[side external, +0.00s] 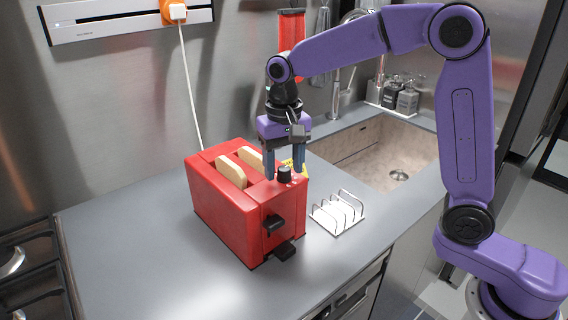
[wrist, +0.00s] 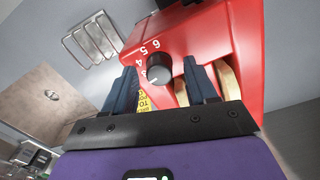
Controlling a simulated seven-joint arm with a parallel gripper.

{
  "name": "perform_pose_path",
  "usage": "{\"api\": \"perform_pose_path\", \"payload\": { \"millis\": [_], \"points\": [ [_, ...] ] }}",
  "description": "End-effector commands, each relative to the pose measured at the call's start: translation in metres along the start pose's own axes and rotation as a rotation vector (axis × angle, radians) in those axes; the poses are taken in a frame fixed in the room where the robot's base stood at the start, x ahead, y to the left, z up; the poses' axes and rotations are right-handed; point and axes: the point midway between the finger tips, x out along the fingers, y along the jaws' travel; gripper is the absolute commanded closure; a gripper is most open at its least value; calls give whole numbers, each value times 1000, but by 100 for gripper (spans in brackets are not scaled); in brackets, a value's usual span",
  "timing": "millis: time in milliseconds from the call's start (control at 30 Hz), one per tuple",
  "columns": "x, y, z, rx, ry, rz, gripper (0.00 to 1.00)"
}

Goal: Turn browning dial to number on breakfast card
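A red toaster (side external: 230,205) stands on the counter with two bread slices (side external: 231,171) in its slots. Its black browning dial (side external: 284,174) is on the top near one end. My gripper (side external: 284,168) points down over the dial. Its dark blue fingers are apart, one on each side of the dial, with visible gaps in the wrist view. A yellow card (wrist: 144,103) with black print lies behind the fingers, mostly hidden; its number cannot be read.
A wire toast rack (side external: 337,212) stands right of the toaster. A sink (side external: 385,160) lies behind it. A black lever (side external: 273,224) sticks out of the toaster's end. A white cord (side external: 190,90) hangs at the wall. The counter in front is clear.

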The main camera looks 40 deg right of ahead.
Motion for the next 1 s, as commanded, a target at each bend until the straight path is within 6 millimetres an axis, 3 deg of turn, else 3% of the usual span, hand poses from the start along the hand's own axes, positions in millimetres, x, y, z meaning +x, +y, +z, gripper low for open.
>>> {"api": "perform_pose_path", "payload": {
  "millis": [233, 367, 1000],
  "points": [
    [-1, 0, 0, 0, -3, 2, 43],
    [-12, 0, 0, 0, -1, 0, 43],
    [-130, -1, -1, -1, 1, -1, 43]
  ]
}}
